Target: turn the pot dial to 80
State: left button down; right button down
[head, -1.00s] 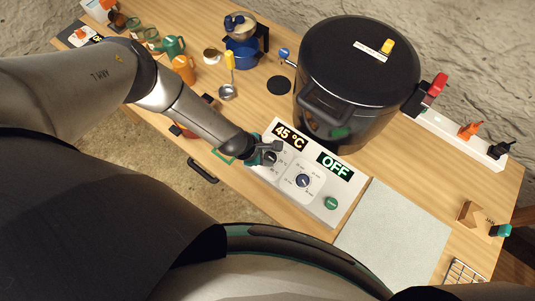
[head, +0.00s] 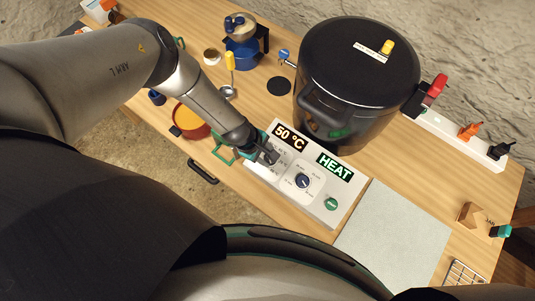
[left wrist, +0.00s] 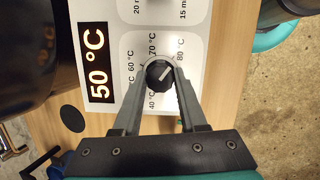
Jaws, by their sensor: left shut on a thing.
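The white control panel (head: 319,202) lies on the table in front of the big black pot (head: 357,75). Its displays read 50 °C and HEAT. The pot dial (left wrist: 160,73) is a black knob with a white pointer mark, ringed by temperature labels including 40, 60, 70 and 80 °C. The pointer slants toward the upper right in the left wrist view. My left gripper (head: 270,158) is over the panel's left part, and its fingers are shut on the dial from both sides. In the head view the gripper mostly hides this dial. My right gripper is not in view.
A second dial (head: 303,181) and a green button (head: 331,204) are on the panel beside the gripper. A pale mat (head: 395,235) lies to the right. A power strip (head: 458,136) with several plugs stands behind.

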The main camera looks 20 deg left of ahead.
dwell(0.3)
pick_arm(q)
jog(key=shift+c, duration=2.3)
grip_release()
